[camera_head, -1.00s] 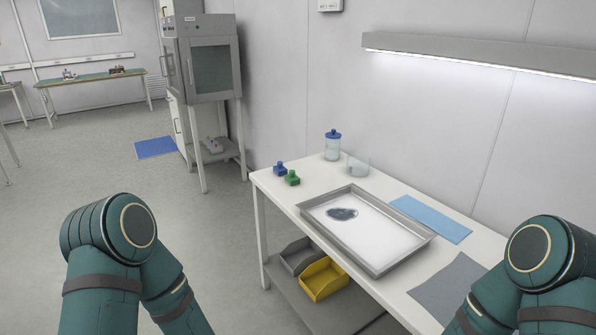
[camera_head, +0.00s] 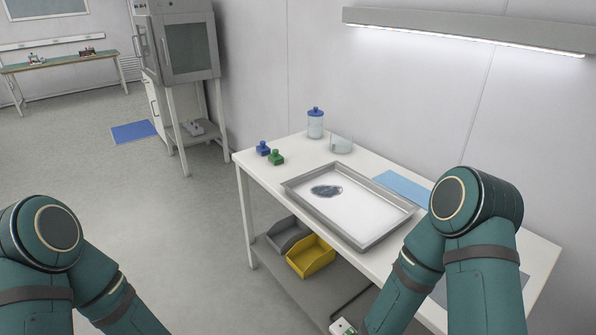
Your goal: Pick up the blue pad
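A flat light-blue pad (camera_head: 403,187) lies on the white table along its wall side, behind the metal tray (camera_head: 290,187). Its right end is hidden behind my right arm. My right arm reaches over the table's right part, its upper links in front of the tray's right corner and a grey sheet (camera_head: 524,282). My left arm is at the lower left, over the floor and away from the table. Neither gripper's fingers show in the picture, so nothing held can be seen.
The tray holds a dark, glassy patch (camera_head: 326,191). A blue-lidded jar (camera_head: 315,124), a clear dish (camera_head: 341,144), a small blue bottle (camera_head: 263,149) and a green bottle (camera_head: 276,157) stand at the table's far end. Grey (camera_head: 287,236) and yellow (camera_head: 311,256) bins sit on the lower shelf.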

